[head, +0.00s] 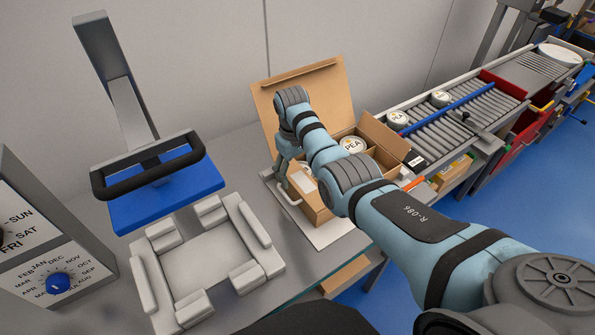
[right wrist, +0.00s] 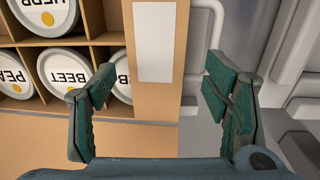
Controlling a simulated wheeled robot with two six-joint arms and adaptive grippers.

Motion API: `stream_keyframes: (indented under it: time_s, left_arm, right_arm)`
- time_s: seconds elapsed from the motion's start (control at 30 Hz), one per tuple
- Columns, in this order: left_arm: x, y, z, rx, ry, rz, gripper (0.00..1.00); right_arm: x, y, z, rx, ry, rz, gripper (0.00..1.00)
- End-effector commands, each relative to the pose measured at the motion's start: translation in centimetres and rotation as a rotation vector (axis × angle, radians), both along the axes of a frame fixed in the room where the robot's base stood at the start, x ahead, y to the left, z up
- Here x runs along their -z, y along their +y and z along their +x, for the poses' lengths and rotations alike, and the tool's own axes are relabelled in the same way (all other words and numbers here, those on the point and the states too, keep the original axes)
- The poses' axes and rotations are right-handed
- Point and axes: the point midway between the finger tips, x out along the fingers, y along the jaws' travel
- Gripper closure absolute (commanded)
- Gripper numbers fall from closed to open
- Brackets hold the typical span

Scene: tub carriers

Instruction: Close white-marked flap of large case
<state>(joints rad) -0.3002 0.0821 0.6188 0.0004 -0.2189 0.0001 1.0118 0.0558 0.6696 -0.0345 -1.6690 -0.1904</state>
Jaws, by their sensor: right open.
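The large case is an open cardboard box (head: 318,214) at the centre of the head view, with round white tubs (head: 352,145) in it. Its flap with the white mark (head: 303,181) stands out at the left side. In the right wrist view the white-marked flap (right wrist: 154,98) lies between my fingers in the picture, with tubs in compartments to its left. My right gripper (right wrist: 160,88) is open, with a gap on both sides of the flap. In the head view my right arm hides part of the box. My left gripper is not in view.
The tall back flap (head: 300,88) stands up near the wall. A grey fixture (head: 215,262) with raised blocks is left of the box. A roller conveyor (head: 455,118) with tubs runs off to the right. A black-handled press (head: 165,190) stands at the left.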

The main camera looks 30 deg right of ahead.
Motion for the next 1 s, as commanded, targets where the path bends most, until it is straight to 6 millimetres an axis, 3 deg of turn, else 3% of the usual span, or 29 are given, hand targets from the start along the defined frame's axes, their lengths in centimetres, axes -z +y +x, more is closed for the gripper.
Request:
stream_keyframes:
  time_s: [0.3, 0.43, 1.0]
  left_arm:
    - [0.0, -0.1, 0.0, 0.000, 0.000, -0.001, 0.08]
    - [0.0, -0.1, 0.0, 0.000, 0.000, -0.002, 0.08]
    - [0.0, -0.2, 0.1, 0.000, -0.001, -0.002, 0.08]
  right_arm:
    - [-8.1, 0.5, 0.0, 0.001, -0.005, 0.000, 0.30]
    - [-10.4, 0.6, 0.0, 0.001, -0.003, -0.001, 0.30]
    - [-11.1, 0.7, 0.0, 0.001, 0.000, -0.001, 0.30]
